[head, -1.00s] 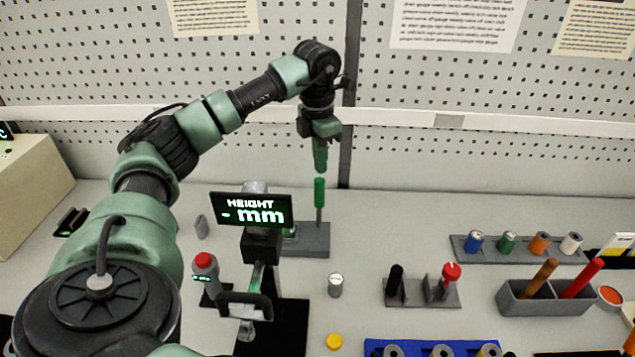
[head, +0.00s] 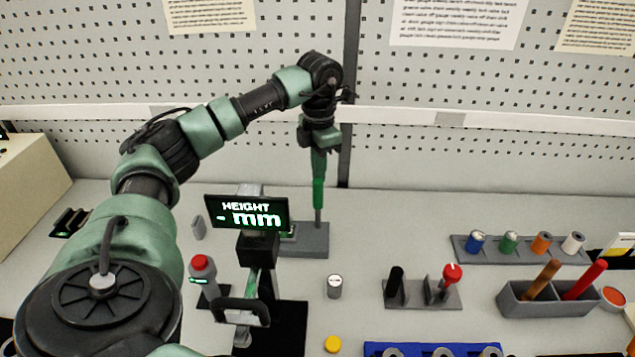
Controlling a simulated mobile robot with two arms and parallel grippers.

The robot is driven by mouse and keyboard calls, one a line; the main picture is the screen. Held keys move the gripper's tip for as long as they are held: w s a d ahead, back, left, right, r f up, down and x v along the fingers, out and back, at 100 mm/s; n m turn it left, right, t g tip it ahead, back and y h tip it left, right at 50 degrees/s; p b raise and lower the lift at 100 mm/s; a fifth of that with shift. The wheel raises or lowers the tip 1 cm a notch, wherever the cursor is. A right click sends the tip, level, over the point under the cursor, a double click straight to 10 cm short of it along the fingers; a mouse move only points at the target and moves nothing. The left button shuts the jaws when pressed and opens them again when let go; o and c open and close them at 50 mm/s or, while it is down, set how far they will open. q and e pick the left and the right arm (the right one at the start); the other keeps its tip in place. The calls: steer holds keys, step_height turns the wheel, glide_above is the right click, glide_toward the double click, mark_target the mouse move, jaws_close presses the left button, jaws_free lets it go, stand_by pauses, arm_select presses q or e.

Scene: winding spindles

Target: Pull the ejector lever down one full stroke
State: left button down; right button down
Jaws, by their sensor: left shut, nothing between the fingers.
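The lever has a green grip (head: 318,198) on a thin grey post. It stands upright on a grey base block (head: 312,240) at the back of the bench, left of the dark panel seam. My left gripper (head: 319,176) points straight down over it, shut with nothing between its fingers. Its fingertips meet the top of the green grip or overlap it in the picture; I cannot tell whether they press on it. My right gripper is out of view.
A height gauge with a lit display (head: 246,212) stands in front and left of the lever. A red-topped device (head: 202,270) and a small metal cylinder (head: 334,286) stand nearby. A rack of coloured spools (head: 508,243) is at right.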

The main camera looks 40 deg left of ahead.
mark_target(318, 204)
arm_select(q)
steer(key=shift+w+a+f+b, duration=0.1)
steer(key=shift+f+b, duration=0.2)
steer(key=shift+f, duration=0.3)
steer(key=shift+w+a+f+b, duration=0.1)
steer(key=shift+f+b, duration=0.2)
steer(key=shift+f, duration=0.3)
steer(key=shift+s+d+r, duration=0.3)
steer(key=shift+s+d, duration=0.2)
steer(key=shift+s, duration=0.1)
steer(key=shift+s+d, duration=0.15)
